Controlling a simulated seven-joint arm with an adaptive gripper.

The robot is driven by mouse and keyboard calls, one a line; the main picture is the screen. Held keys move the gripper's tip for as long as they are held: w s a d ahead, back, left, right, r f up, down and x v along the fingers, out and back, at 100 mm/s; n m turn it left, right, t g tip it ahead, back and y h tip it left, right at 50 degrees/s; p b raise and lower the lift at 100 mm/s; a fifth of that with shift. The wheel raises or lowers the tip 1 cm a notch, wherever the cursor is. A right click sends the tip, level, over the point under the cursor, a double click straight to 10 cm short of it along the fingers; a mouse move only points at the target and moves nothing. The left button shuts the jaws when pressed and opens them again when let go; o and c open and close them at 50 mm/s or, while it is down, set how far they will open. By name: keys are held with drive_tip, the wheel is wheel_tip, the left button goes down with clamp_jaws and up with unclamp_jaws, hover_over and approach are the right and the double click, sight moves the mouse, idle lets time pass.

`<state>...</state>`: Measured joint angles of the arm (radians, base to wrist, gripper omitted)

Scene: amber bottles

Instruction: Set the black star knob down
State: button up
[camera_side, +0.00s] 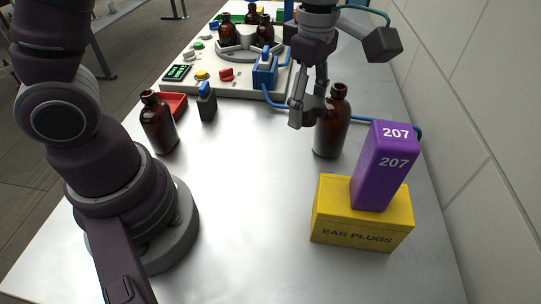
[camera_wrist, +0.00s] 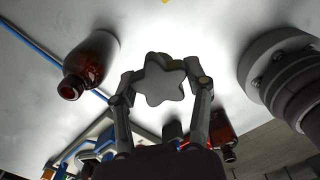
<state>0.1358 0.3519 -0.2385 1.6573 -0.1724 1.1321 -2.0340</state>
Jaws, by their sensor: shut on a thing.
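The black star knob (camera_wrist: 163,80) shows in the wrist view between the two fingers of my gripper (camera_wrist: 164,82), which is shut on it. Its star outline faces the camera and looks dark grey. In the side view my gripper (camera_side: 305,108) hangs over the metal table, just left of an amber bottle (camera_side: 331,128). The knob is hard to make out there against the grey fingers. I cannot tell exactly how high it is above the table.
A yellow ear plugs box (camera_side: 361,222) bears a purple block (camera_side: 383,168) at the right. Another amber bottle (camera_side: 158,125) stands left, near a red tray (camera_side: 174,103). A bench device (camera_side: 240,88) with several bottles is behind. A blue cable (camera_side: 362,119) passes behind the near bottle. The table's middle is clear.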

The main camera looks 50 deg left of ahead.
drive_tip(key=w+a+n, duration=0.3)
drive_tip(key=a+n, duration=0.1)
drive_tip(key=a, duration=0.4)
drive_tip(key=n, duration=0.5)
approach(255, 128)
wheel_tip(255, 128, down, 7)
drive_tip(key=shift+d, duration=0.1)
drive_tip(key=shift+f, duration=0.15)
drive_tip(key=o, duration=1.1)
drive_tip(key=shift+c, duration=0.2)
